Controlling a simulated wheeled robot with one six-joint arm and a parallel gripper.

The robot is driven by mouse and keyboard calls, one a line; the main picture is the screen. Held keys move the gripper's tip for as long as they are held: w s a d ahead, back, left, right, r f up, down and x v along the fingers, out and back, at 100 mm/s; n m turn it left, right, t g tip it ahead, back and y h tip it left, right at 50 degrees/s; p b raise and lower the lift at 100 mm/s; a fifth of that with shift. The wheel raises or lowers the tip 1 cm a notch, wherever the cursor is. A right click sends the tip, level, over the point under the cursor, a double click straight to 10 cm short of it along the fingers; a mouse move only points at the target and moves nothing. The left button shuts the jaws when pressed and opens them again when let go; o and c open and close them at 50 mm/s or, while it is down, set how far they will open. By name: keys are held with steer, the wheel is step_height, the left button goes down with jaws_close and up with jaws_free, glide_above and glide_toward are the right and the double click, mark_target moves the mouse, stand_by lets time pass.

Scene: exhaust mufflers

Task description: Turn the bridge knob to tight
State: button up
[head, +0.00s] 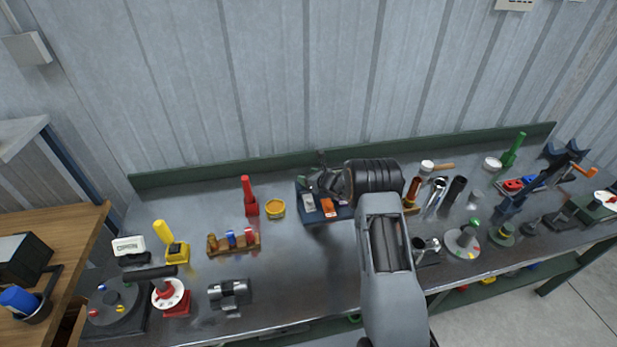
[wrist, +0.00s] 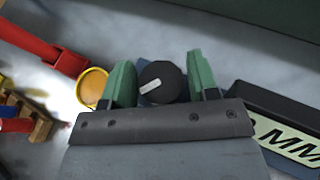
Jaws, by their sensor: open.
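The black round knob (wrist: 163,86) with a white pointer bar shows in the wrist view, on a dark blue-grey base. Its pointer runs toward the lower left of that view. My gripper (wrist: 162,78) is open, with one green finger on each side of the knob. I cannot tell whether the fingers touch it. No "tight" mark is legible. In the head view my gripper (head: 319,182) is over the blue unit (head: 337,216) at the back of the bench, and the knob cannot be made out there.
A black box with a pale "MM" label (wrist: 290,140) lies close to the right finger. A yellow round dish (head: 275,208) and a red upright tool (head: 250,199) stand left of the blue unit. A rack with coloured pegs (head: 234,246) stands farther left. A green rear ledge (head: 220,172) runs behind.

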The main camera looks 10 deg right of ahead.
steer(key=c, duration=0.6)
steer(key=shift+f, duration=0.1)
